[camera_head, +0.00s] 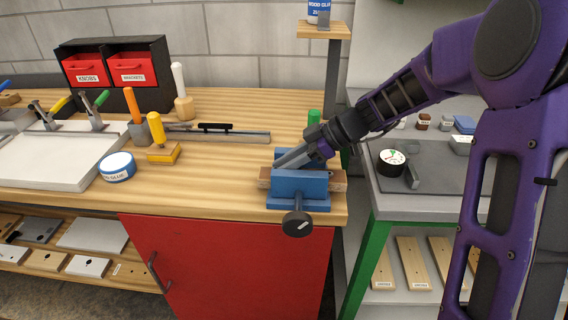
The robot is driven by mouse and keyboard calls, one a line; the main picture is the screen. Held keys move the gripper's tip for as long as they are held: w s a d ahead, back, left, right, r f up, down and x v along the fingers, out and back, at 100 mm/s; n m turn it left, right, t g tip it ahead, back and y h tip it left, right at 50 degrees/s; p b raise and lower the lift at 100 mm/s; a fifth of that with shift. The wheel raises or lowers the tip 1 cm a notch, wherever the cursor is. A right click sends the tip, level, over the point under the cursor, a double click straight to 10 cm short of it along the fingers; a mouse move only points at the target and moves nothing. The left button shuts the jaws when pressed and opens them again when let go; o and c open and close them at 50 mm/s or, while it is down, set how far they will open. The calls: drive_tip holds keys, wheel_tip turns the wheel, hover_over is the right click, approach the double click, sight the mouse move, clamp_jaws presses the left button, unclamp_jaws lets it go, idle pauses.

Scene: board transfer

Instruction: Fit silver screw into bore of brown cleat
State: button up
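A brown block (339,181), which looks like the brown cleat, sits across the blue vise (298,202) at the right front of the wooden bench. Its two ends stick out on either side of the vise jaws. My gripper (284,163) reaches down from the right, its grey fingers slanting to the left just above the vise. I cannot tell whether the fingertips touch the block or whether they are apart. No silver screw can be made out. The bore of the cleat is not visible, with the vise and my gripper over that area.
A green upright piece (314,117) stands behind my gripper. A grey side table (425,205) with a round gauge (391,161) is at the right.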

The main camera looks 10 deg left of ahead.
drive_tip(key=p+v, duration=0.1)
drive_tip(key=v, duration=1.6)
drive_tip(key=shift+r+p, duration=0.2)
drive_tip(key=shift+p, duration=0.15)
drive_tip(key=shift+w+d, duration=0.1)
drive_tip(key=shift+d, duration=0.05)
